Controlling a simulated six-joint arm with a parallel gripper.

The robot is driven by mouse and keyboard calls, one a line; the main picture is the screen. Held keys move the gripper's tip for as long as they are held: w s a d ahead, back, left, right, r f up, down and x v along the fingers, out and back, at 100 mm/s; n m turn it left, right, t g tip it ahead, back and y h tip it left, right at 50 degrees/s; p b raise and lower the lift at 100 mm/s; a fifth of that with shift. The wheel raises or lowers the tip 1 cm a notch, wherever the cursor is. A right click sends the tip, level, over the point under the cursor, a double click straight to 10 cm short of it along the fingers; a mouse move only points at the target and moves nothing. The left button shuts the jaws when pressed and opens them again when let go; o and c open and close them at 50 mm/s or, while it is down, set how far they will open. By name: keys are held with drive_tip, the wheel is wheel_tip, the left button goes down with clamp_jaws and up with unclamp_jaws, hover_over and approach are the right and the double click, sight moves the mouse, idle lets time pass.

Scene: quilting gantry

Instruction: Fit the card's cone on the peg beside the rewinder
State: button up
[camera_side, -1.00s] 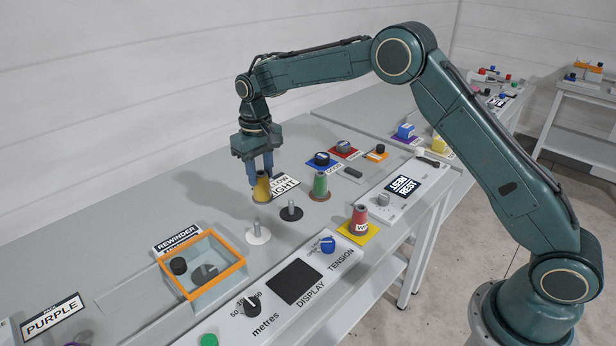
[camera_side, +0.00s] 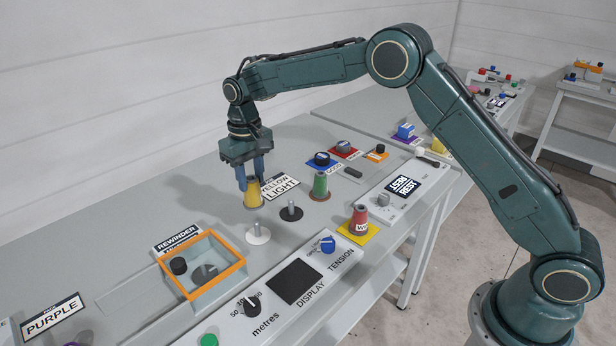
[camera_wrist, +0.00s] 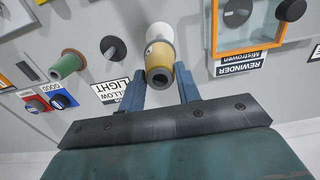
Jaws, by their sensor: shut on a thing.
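My gripper (camera_side: 248,184) is shut on a yellow cone (camera_side: 253,196), holding it upright; the cone also shows between the fingers in the wrist view (camera_wrist: 159,54). A peg on a white base (camera_side: 258,234) stands in front of the cone, nearer the rewinder (camera_side: 205,266), and is empty. In the wrist view the cone partly covers this white peg (camera_wrist: 160,33). A peg on a black base (camera_side: 291,211) is to the right, also empty. A card (camera_side: 281,187) reading "YELLOW LIGHT" lies behind the cone. I cannot tell how far the cone's bottom is above the table.
A green cone (camera_side: 320,185) stands right of the card. The rewinder's orange-rimmed box and the control panel (camera_side: 263,321) are in front. The table behind and left of my gripper is clear.

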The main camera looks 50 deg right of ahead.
sight(251, 178)
drive_tip(key=shift+f, duration=2.35)
drive_tip(key=shift+f, duration=2.8)
idle(0.4)
drive_tip(key=o, duration=1.1)
drive_tip(key=shift+o, duration=0.2)
drive_tip(key=shift+r, duration=0.15)
wheel_tip(251, 178, up, 14)
drive_tip(key=shift+f, duration=0.2)
